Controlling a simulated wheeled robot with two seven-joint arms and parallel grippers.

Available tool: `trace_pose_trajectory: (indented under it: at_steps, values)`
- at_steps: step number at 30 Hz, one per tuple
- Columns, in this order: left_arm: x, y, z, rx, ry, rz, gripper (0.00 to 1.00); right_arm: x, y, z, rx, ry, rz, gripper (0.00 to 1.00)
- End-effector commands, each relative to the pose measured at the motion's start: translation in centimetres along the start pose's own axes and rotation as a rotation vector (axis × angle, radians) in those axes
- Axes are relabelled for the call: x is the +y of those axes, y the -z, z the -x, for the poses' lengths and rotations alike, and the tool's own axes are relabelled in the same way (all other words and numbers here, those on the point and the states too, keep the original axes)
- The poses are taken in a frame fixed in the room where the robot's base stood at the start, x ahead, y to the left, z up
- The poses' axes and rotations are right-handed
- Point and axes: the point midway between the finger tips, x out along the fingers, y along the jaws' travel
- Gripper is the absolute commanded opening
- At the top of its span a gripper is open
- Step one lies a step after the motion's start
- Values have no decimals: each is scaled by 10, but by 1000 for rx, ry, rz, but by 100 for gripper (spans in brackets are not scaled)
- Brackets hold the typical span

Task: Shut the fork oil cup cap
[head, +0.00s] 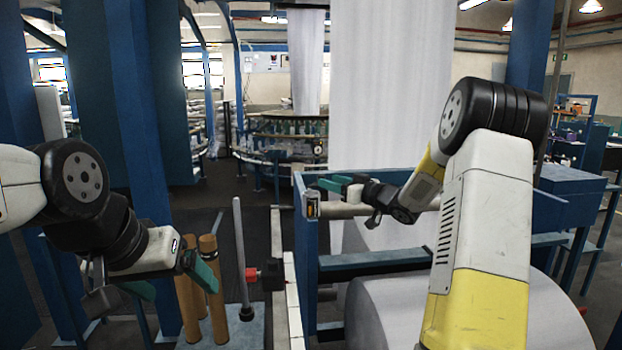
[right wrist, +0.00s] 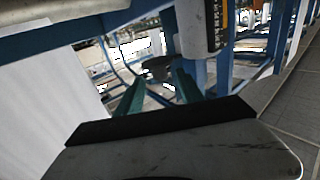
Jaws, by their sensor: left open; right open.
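The fork oil cup (head: 312,206) is a small pale box with a yellow and dark window, fixed at the near corner of the blue frame. A pale housing with a dark marked strip (right wrist: 200,28), likely the same cup, shows at the top of the right wrist view. A dark flat piece (right wrist: 160,67), possibly the cap, appears between the fingertips there; contact cannot be told. My right gripper (head: 335,188) is open beside the top of the cup, and its teal fingers also show in the right wrist view (right wrist: 160,82). My left gripper (head: 183,288) is open and empty at lower left.
A blue frame rail (head: 375,260) runs right of the cup, above a large white fabric roll (head: 440,310). Brown tubes (head: 212,290), a grey upright rod (head: 241,250) and a red knob (head: 251,274) stand near my left gripper. The circular loom (head: 290,130) is behind.

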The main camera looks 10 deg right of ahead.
Motion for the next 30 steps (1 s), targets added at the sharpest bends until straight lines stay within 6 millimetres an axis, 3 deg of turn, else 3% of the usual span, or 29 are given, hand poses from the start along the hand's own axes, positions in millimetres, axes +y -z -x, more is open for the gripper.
trace_pose_trajectory:
  at_steps: [3,9,20,27,30]
  values:
    - [0,0,0,-1,0,0,86,-1,-1,-21,0,3,0,45]
    - [0,0,0,-1,0,0,86,0,0,-46,1,1,0,45]
    - [0,0,0,-1,0,0,86,0,0,-52,-1,-1,0,45]
    - [0,0,0,-1,0,0,86,0,0,-52,-1,-1,0,0]
    - [0,0,0,-1,0,0,86,0,0,-52,-1,-1,0,0]
